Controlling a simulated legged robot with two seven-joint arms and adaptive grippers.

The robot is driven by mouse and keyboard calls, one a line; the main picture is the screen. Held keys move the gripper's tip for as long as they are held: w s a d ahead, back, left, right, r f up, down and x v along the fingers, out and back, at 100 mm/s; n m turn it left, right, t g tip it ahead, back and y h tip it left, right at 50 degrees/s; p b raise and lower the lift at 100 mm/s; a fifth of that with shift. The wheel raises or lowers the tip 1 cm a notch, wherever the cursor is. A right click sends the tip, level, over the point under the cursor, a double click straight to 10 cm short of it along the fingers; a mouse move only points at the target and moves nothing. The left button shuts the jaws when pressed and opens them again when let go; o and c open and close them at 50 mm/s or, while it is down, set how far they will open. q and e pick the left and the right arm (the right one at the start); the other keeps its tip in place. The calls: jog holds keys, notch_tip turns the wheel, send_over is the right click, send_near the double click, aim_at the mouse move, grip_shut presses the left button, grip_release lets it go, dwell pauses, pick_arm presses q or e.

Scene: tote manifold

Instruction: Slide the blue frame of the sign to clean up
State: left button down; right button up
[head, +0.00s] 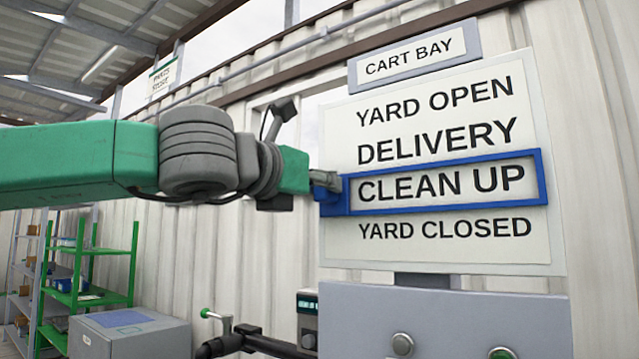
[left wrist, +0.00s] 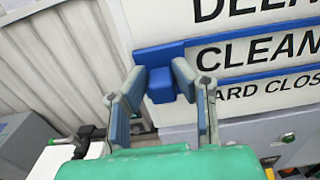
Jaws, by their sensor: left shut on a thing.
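The white sign board (head: 337,250) on the wall lists YARD OPEN, DELIVERY, CLEAN UP and YARD CLOSED from top to bottom. The blue frame (head: 450,156) surrounds the CLEAN UP line. Its left end carries a blue tab, and a blue block handle (left wrist: 161,85) shows there in the left wrist view. My left gripper (head: 326,186) is at this left end and is shut on the handle, with one finger on each side of it in the left wrist view (left wrist: 160,95). In the head view the fingers partly cover the handle. My right gripper is not in view.
A CART BAY plate (head: 415,55) sits above the sign. A grey panel (head: 450,318) with knobs is below it. A pipe with a green-tipped valve (head: 222,322), a grey box (head: 130,335) and green shelving (head: 95,265) stand at lower left.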

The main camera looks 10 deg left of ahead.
pick_arm(q)
jog(key=shift+w+a, duration=0.15)
jog(key=shift+w, duration=0.05)
jog(key=c, duration=1.3)
grip_release()
jog(key=shift+w, duration=0.1)
jog(key=shift+w+f, duration=0.15)
jog(key=shift+w, duration=0.1)
jog(key=shift+s+r, duration=0.2)
jog(key=shift+s, duration=0.45)
jog(key=v, duration=1.1)
jog(key=shift+a+f, duration=0.15)
jog(key=shift+w+f, duration=0.1)
